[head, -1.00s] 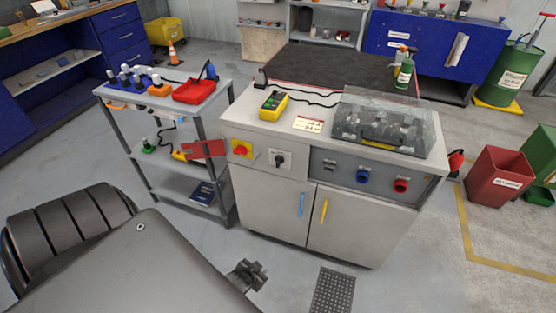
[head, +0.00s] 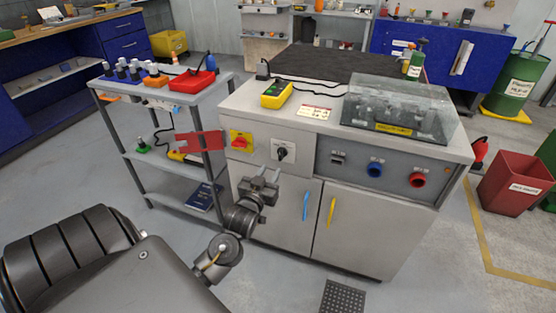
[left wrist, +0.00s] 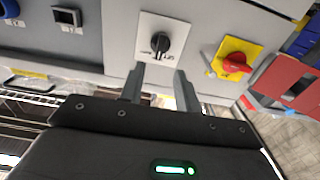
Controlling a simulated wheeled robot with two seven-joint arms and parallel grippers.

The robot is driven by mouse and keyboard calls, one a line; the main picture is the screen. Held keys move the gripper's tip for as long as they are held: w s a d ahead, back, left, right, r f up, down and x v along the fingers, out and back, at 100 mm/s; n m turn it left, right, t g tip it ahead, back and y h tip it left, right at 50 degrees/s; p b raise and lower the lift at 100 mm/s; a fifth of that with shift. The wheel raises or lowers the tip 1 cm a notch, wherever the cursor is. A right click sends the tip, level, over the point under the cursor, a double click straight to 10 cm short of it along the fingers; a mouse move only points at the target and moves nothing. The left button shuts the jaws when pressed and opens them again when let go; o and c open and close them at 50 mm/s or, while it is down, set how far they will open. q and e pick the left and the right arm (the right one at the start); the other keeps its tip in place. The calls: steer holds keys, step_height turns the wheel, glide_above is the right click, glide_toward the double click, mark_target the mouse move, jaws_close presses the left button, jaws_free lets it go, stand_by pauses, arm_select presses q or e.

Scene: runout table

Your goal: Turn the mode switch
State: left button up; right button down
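The mode switch (head: 282,153) is a black rotary knob on a white square plate on the cabinet's front panel. It also shows in the left wrist view (left wrist: 161,43), upside down, just beyond the fingertips. My left gripper (head: 262,177) is below and slightly left of the knob in the head view. In the left wrist view its two fingers (left wrist: 156,82) are apart with nothing between them. They are in line with the knob and do not touch it. My right gripper is not in view.
A red rotary switch on a yellow plate (head: 241,141) sits just left of the mode switch. A red flap-like piece (head: 200,141) is farther left, by the grey cart (head: 163,199). Blue (head: 376,168) and red (head: 417,178) round fittings are to the right.

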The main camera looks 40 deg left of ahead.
mark_target(280, 156)
arm_select(q)
steer(key=x, duration=0.8)
jaws_close()
